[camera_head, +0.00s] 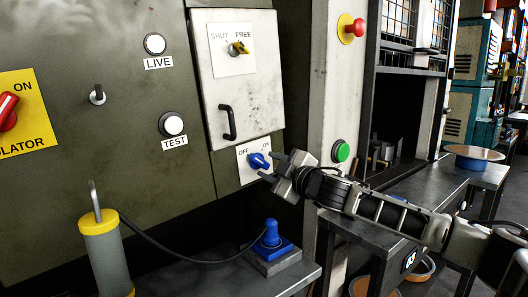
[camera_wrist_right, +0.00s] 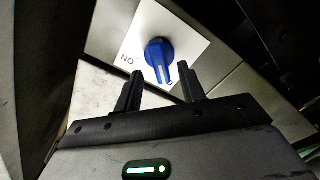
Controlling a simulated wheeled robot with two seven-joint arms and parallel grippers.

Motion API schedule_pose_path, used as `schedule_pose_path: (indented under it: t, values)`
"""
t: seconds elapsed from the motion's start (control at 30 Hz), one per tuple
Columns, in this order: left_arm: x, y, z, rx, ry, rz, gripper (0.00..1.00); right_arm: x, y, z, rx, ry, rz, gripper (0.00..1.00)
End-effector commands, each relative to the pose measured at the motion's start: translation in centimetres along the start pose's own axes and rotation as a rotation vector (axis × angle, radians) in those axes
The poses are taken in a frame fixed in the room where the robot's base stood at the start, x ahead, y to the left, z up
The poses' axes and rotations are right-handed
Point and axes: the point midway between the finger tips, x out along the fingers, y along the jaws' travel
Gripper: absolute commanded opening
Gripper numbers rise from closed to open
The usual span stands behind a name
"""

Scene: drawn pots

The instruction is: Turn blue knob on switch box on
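The blue knob (camera_head: 258,161) sits on a white plate (camera_head: 246,172) marked OFF at its left and ON at its right, low on the dark green box front (camera_head: 130,190). Its exact pointing direction is hard to tell in the head view. My right gripper (camera_head: 275,171) is just right of the knob. In the right wrist view the blue knob (camera_wrist_right: 159,58) shows its ridge nearly upright, in line with the gap between my open right fingers (camera_wrist_right: 159,75). They look short of the knob, with nothing between them. My left gripper is not in view.
A white door (camera_head: 240,90) with a black handle (camera_head: 228,122) and a yellow knob (camera_head: 240,47) is above. A green button (camera_head: 340,151) and a red button (camera_head: 355,28) are on the post to the right. A blue joystick (camera_head: 271,236) stands on the shelf below.

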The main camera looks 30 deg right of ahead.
Motion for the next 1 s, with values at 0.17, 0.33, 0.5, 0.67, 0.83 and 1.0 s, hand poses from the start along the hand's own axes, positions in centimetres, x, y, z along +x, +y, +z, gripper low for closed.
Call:
schedule_pose_path:
  t: [0.17, 0.33, 0.5, 0.67, 0.83, 1.0]
  values:
    - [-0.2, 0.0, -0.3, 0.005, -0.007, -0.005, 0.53, 2.3, 0.1, -0.1, 0.001, 0.001, 0.001, 0.4]
    - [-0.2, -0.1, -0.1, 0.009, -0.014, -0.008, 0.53, 3.1, -0.1, 0.0, -0.001, 0.001, -0.001, 0.4]
    - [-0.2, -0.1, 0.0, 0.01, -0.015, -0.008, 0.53, 3.1, -0.1, 0.0, -0.001, 0.0, -0.001, 0.4]
    - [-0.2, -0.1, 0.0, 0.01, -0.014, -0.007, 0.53, 3.1, -0.1, 0.0, -0.001, 0.0, -0.001, 0.18]
    - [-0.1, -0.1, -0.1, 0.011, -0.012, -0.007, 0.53, 3.1, -0.1, 0.0, -0.001, 0.0, -0.001, 0.0]
    - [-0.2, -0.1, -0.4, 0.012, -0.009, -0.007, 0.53, 3.1, -0.1, 0.0, 0.011, 0.0, -0.001, 0.0]
